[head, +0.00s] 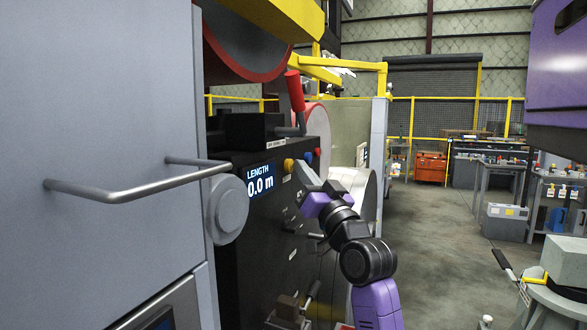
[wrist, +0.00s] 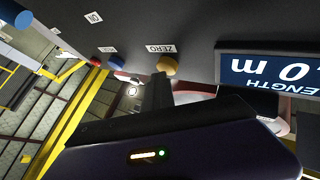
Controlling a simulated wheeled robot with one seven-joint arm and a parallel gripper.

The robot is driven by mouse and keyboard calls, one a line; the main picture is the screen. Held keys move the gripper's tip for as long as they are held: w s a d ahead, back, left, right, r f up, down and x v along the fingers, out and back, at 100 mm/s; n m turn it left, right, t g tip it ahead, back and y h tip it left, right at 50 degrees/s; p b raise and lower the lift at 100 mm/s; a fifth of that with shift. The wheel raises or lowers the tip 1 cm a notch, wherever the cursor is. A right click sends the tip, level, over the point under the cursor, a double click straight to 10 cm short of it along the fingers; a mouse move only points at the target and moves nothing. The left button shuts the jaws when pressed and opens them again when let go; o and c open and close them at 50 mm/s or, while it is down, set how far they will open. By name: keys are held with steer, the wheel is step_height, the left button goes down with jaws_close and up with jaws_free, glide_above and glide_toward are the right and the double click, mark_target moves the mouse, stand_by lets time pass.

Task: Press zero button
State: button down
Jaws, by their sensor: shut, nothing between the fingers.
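The zero button is a round yellow button (head: 289,165) on the dark control panel (head: 285,235), right of the LENGTH display (head: 261,183), which reads 0.0 m. In the wrist view, which is upside down, the yellow button (wrist: 167,66) sits beside its ZERO label (wrist: 160,49). My gripper (head: 302,172) is shut and empty, its tips close to the yellow button. In the wrist view my gripper's dark fingertips (wrist: 159,80) end right at the button's edge. I cannot tell whether they touch it.
A blue button (head: 307,158) is just right of the yellow one. A red-handled lever (head: 295,92) rises above the panel. A grey cabinet with a bar handle (head: 140,193) stands close on the left. Open floor (head: 440,230) lies to the right.

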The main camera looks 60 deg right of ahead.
steer(key=shift+s, duration=0.15)
steer(key=s+b, duration=0.2)
steer(key=s, duration=0.4)
steer(key=shift+d, duration=0.2)
stand_by(0.3)
stand_by(0.8)
